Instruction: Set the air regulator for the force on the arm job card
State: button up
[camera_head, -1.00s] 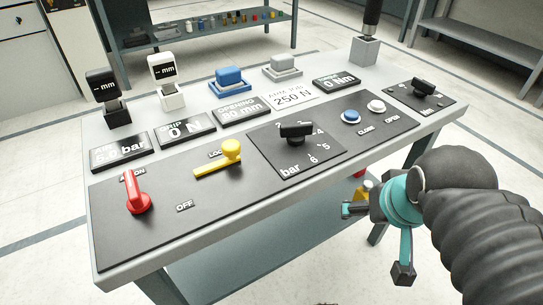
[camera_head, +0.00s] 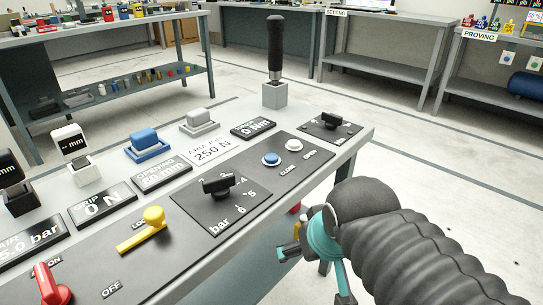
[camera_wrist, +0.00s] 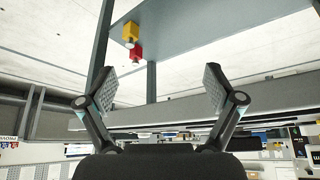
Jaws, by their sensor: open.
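The air regulator is a black knob (camera_head: 217,185) on a dark plate marked "bar", on the sloping bench panel. Its scale is partly hidden by the knob, and I cannot read its exact setting. The arm job card (camera_head: 212,150) is white and shows "250 N". The air display (camera_head: 32,240) at the left reads about "5.0 bar", partly cut off by the frame edge. My gripper (camera_head: 288,250) is off the bench's front edge, to the lower right of the regulator and apart from it. The wrist view shows its fingers (camera_wrist: 160,88) spread and empty.
A yellow lever (camera_head: 150,225), red knob (camera_head: 49,284), blue button (camera_head: 271,159) and white button (camera_head: 294,145) share the panel. A smaller black knob (camera_head: 331,120) is farther right. A black-handled tool (camera_head: 275,50) stands upright at the back. Open floor lies right of the bench.

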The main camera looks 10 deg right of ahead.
grip_shut()
dwell(0.3)
dwell(1.2)
